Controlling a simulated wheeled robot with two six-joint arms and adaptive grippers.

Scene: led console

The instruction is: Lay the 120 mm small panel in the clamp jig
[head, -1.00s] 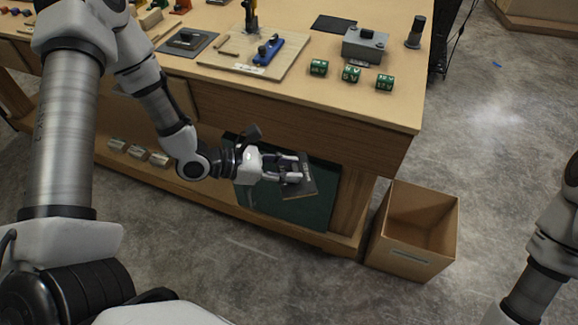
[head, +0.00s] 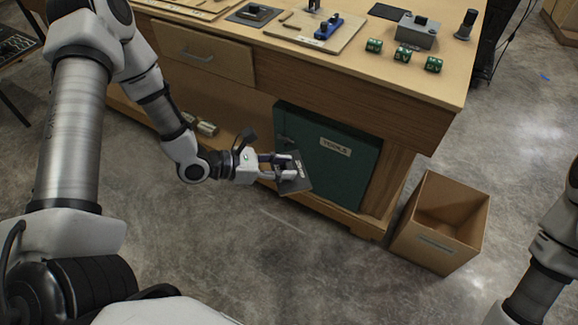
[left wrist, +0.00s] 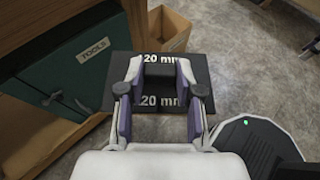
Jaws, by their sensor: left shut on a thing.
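The small dark panel (head: 297,184) is in my left gripper (head: 281,172), low in front of the bench. In the left wrist view the panel (left wrist: 121,68) shows white lettering reading "20 mm" between and beyond the fingers; the first digit is hidden. The left gripper (left wrist: 160,80) is shut on it, one finger on each side. What looks like the clamp jig, a pale board (head: 287,31) with a blue clamp part (head: 329,27), sits on the bench top at the upper middle, cut by the frame's top. My right gripper is out of view.
The bench (head: 420,95) has a green TOOLS door (head: 335,160) just behind the panel and a drawer (head: 200,52). Green blocks (head: 403,54) and a grey box (head: 416,30) stand on top. An open cardboard box (head: 437,240) is on the floor at right.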

